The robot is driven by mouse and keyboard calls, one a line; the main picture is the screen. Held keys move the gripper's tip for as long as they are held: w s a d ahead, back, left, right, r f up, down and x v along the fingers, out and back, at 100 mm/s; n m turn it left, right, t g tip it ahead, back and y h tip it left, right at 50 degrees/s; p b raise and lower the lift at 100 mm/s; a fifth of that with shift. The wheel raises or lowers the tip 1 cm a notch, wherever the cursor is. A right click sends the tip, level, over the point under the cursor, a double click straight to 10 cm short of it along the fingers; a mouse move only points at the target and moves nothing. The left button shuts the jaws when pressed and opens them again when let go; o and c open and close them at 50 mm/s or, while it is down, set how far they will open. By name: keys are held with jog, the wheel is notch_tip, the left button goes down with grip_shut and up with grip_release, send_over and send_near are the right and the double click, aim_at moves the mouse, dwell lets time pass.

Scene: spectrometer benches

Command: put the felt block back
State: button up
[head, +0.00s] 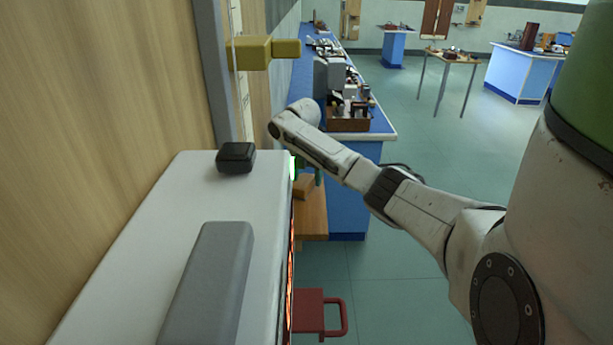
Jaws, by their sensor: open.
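A small dark block (236,157) with rounded edges sits on the far end of the white cabinet top, near the wooden wall. It may be the felt block, but I cannot tell its material. A brown block (304,187) is partly visible on a wooden ledge (312,218) beyond the cabinet's right edge. My arm (330,155) reaches in from the right, over the floor, to a point beyond the dark block. I cannot make out my gripper; the end of the arm is hidden.
The white cabinet (120,245) fills the lower left, with a long grey raised piece (212,280) on top. A red handle (335,317) juts out at its right side. A yellow fitting (262,52) is on the wall.

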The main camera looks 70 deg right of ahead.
aim_at(305, 179)
notch_tip(305, 179, up, 12)
jog(key=a+b, duration=0.1)
jog(key=shift+w+a, duration=0.15)
jog(key=shift+a, duration=0.05)
dwell(0.4)
